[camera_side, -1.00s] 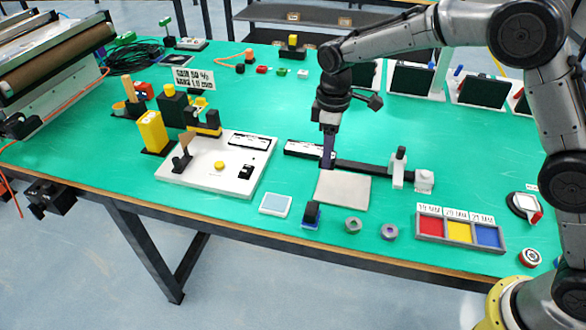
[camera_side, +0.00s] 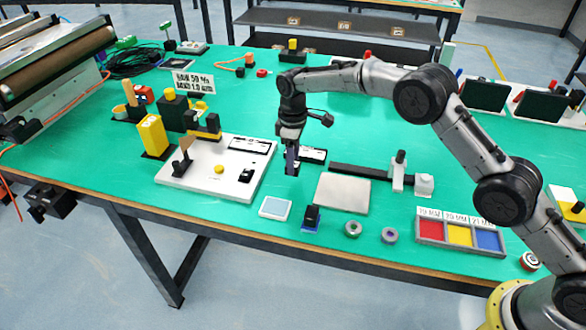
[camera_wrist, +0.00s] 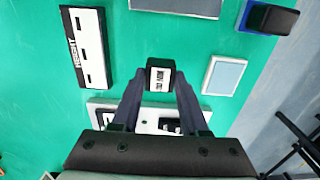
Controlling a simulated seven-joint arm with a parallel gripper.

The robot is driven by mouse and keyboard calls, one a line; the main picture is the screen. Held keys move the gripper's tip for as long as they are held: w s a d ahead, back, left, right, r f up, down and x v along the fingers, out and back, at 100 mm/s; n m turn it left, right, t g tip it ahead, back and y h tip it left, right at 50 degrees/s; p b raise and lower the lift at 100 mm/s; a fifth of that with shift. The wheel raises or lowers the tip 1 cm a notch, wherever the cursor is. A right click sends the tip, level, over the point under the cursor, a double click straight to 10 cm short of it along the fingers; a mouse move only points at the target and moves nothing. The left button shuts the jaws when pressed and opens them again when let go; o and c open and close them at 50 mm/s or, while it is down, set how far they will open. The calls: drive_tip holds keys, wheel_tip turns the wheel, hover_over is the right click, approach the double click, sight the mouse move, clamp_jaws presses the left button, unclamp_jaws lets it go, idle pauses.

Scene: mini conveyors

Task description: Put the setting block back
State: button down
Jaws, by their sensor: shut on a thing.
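My gripper (camera_wrist: 160,82) is shut on a small dark block with a white lettered face (camera_wrist: 160,75), which I take to be the setting block. The block sits between the fingertips in the wrist view. In the side view my gripper (camera_side: 291,168) hangs over the green table, between the white machine base and the grey plate; the block is hard to make out there. A black-and-white rack lettered HEIGHT (camera_wrist: 85,47), with several slots, lies to the left in the wrist view, apart from the block. In the side view the rack (camera_side: 313,155) is partly hidden behind my gripper.
The white base plate (camera_side: 205,180) carries a yellow knob. A pale blue pad (camera_side: 275,208), a dark-handled block (camera_side: 312,216) and the grey plate (camera_side: 342,194) lie nearby. A dark rail (camera_side: 350,171) runs to the right. Colored bins (camera_side: 460,251) stand at the front right.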

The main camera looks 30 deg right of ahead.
drive_tip(key=shift+f, duration=1.55)
drive_tip(key=shift+f, duration=0.15)
drive_tip(key=shift+c, duration=2.1)
unclamp_jaws()
wheel_tip(320, 180, up, 11)
drive_tip(key=shift+f, duration=0.1)
drive_tip(key=shift+r, duration=0.75)
